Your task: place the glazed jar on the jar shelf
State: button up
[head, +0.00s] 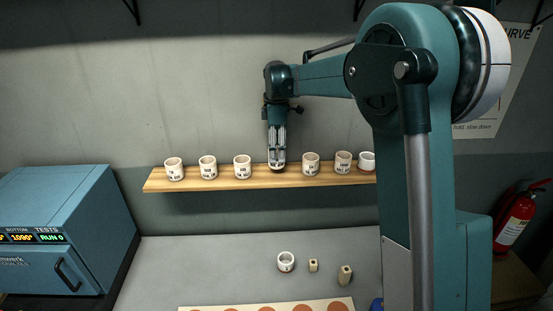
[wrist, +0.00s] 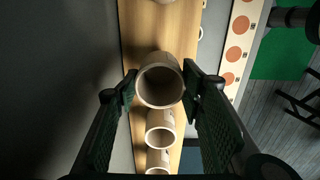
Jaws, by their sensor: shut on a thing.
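The jar shelf (head: 225,182) is a pale wooden plank on the back wall. Several white jars with dark markings stand in a row on it, with a gap between the left group and the right group. My gripper (head: 277,160) points down into that gap. In the wrist view its fingers (wrist: 160,85) are shut on a pale, open-topped jar (wrist: 160,106), which I take as the glazed jar. The shelf plank also shows in the wrist view (wrist: 150,18). I cannot tell if the held jar touches the shelf.
Neighbouring jars stand on both sides, such as one on the left (head: 242,167) and one on the right (head: 310,164). On the grey table (head: 200,262) below are a white cup (head: 286,262), two small wooden blocks (head: 345,275) and a board with orange discs (head: 255,307). A blue kiln (head: 60,225) stands left.

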jog(key=shift+f, duration=1.75)
jog(key=shift+f, duration=0.1)
jog(key=o, duration=1)
jog(key=shift+c, duration=0.2)
notch_tip(320, 180, up, 12)
jog(key=b, duration=0.1)
